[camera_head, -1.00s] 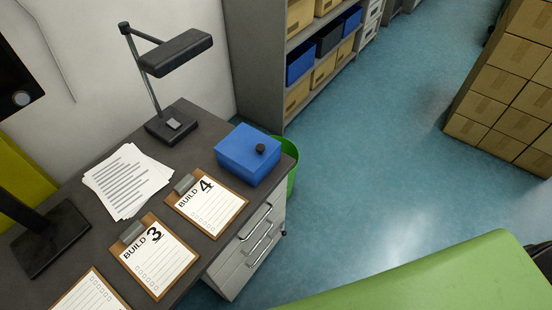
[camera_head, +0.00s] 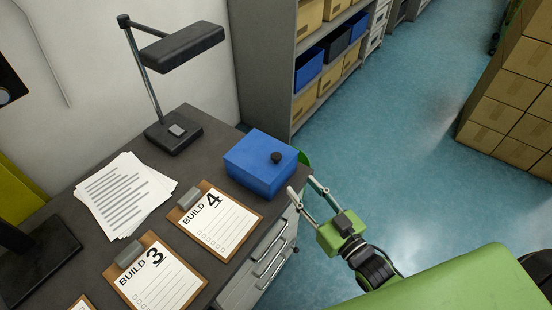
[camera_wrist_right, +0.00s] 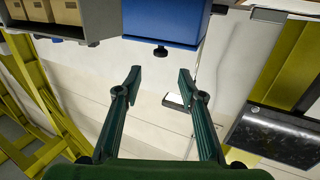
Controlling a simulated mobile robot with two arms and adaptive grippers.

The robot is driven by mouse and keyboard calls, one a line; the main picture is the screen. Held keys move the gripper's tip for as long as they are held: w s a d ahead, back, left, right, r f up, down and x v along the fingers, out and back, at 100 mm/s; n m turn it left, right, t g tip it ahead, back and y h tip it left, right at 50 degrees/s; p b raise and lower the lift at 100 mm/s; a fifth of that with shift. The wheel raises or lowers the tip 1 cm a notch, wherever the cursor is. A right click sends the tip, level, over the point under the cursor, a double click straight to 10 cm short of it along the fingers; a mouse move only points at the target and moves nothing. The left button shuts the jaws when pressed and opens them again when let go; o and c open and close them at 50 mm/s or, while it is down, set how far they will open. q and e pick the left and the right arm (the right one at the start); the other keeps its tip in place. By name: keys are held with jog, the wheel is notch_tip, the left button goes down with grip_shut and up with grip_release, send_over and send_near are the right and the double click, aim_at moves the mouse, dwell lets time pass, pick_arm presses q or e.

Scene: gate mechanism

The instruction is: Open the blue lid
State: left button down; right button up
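A blue box (camera_head: 259,173) sits at the desk corner. Its blue lid (camera_head: 262,155) looks shut and carries a round black knob (camera_head: 277,158). The box also shows at the top of the right wrist view (camera_wrist_right: 165,20), with the knob (camera_wrist_right: 160,52) projecting from its near edge. My right gripper (camera_head: 302,186) is open and empty, beside the box's right side, apart from the knob. In the wrist view its two spread fingers (camera_wrist_right: 159,76) lie below the knob with a gap between. My left gripper is not in view.
The dark desk (camera_head: 75,212) holds a lamp (camera_head: 173,131), papers (camera_head: 124,196) and clipboards, one marked BUILD 4 (camera_head: 214,219) close to the box. A drawer unit (camera_head: 262,270) is under the desk edge. A shelf (camera_head: 268,60) stands behind. Blue floor (camera_head: 400,130) is open to the right.

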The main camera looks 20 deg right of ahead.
aim_at(279, 159)
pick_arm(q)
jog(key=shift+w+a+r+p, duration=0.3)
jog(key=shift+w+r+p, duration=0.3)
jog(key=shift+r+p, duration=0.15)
pick_arm(e)
jog(key=x, duration=0.9)
jog(key=r+x, duration=0.1)
jog(key=x, duration=0.3)
jog(key=shift+w+a, duration=0.2)
jog(key=shift+w, duration=0.1)
grip_shut()
